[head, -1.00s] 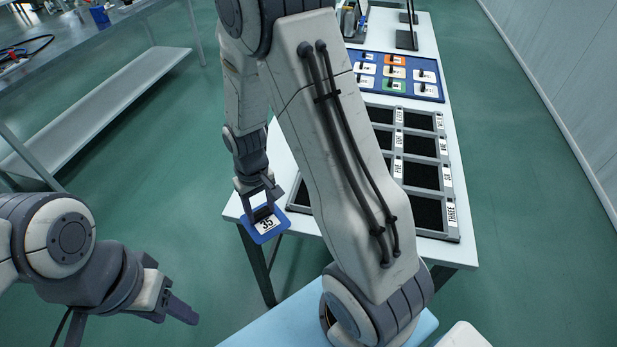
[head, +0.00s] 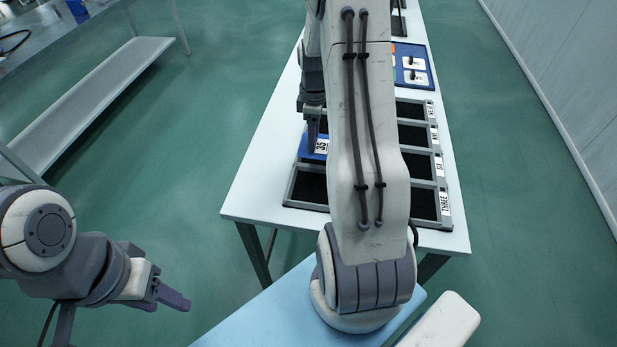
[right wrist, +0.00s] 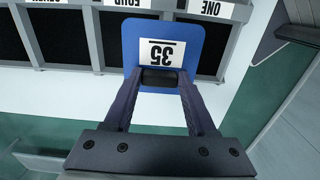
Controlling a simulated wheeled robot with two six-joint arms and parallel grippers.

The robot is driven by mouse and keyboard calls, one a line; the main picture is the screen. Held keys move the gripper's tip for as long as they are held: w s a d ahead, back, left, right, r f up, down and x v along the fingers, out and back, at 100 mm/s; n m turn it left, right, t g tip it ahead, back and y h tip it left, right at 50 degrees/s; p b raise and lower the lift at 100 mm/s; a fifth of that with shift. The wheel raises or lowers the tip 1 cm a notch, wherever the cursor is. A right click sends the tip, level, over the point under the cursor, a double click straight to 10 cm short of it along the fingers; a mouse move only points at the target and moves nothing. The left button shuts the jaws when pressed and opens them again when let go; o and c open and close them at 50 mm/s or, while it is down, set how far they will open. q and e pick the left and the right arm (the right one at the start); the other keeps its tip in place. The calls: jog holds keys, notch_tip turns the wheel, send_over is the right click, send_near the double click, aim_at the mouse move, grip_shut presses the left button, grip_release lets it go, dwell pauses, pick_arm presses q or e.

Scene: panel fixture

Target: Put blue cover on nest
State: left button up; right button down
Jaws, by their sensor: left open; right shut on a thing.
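The blue cover (head: 307,148), with a white label reading 35, is in my right gripper (head: 317,122). The nests include a front-left one (head: 311,187); labels FOUR, ONE, SIX and THREE are readable. My right arm hides the middle of the fixture. My left gripper (head: 172,296) is open and empty, low at the left.
A white table (head: 255,190) carries the fixture, with bare surface to its left. A blue board (head: 428,88) with handled tiles lies behind the fixture. A metal shelf bench (head: 95,100) stands at the far left.

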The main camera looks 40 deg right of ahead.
jog(key=s+a+f, duration=0.1)
jog(key=a, duration=0.1)
jog(key=s+a+f, duration=0.3)
jog(key=shift+s+a+f+p, duration=0.2)
jog(key=shift+s+a+p, duration=0.1)
jog(key=shift+a+p, duration=0.1)
jog(key=shift+f, duration=2.05)
jog(key=shift+c, duration=1)
grip_release()
jog(key=shift+a+f, duration=0.1)
